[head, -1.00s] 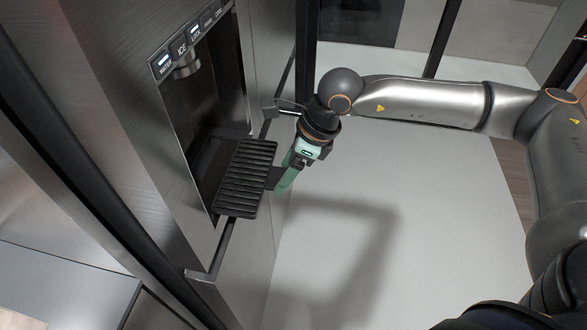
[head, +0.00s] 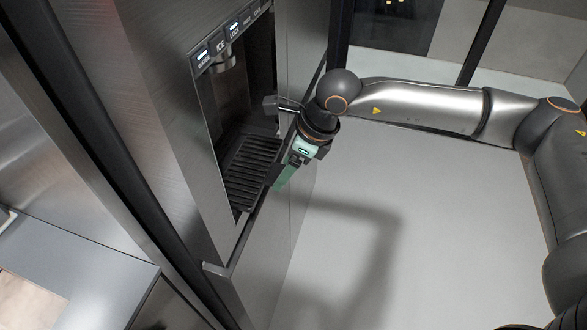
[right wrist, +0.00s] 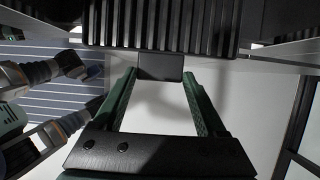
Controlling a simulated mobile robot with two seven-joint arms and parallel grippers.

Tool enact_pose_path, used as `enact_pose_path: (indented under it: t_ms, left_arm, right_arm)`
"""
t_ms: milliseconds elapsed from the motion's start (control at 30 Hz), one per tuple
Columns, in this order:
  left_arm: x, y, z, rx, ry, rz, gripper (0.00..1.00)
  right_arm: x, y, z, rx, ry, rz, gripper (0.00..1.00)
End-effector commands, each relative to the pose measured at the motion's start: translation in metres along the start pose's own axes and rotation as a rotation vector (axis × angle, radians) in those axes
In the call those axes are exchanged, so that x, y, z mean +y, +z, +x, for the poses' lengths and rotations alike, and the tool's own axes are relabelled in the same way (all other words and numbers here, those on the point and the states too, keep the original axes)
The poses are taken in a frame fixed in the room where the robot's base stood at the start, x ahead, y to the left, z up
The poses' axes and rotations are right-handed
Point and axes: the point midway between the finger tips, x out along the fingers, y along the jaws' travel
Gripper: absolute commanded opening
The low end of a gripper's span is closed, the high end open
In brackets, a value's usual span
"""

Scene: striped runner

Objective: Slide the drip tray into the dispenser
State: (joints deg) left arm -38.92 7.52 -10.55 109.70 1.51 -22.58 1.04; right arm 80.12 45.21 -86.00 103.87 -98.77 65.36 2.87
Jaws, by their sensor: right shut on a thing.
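The drip tray (head: 252,165) is a black slatted tray. It lies in the lower part of the dispenser's recess, and its slats also show at the top of the right wrist view (right wrist: 165,25). The dispenser (head: 207,130) is set in a brushed-metal front, with a row of labelled buttons and a spout above the tray. My right gripper (head: 281,181) has green fingers and is shut on the small dark tab at the tray's front (right wrist: 160,67). The back of the tray is in shadow. My left gripper does not show in the head view.
A metal handle bar (head: 235,250) runs along the front below the dispenser. The pale floor (head: 420,230) to the right is clear. A striped runner (right wrist: 60,98) lies at the left in the right wrist view.

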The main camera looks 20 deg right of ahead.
Motion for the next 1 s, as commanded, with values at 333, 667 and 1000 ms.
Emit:
enact_pose_path:
  t_ms: [333, 667, 1000]
  left_arm:
    - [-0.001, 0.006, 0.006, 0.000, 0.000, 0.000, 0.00]
    - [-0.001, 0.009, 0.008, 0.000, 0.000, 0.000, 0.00]
    - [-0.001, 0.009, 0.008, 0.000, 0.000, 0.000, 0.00]
  right_arm:
    - [0.000, 0.016, 0.008, -0.003, 0.000, 0.000, 0.07]
    - [0.000, 0.025, 0.011, -0.002, 0.000, 0.001, 0.07]
    - [0.000, 0.025, 0.011, -0.002, 0.000, 0.001, 0.07]
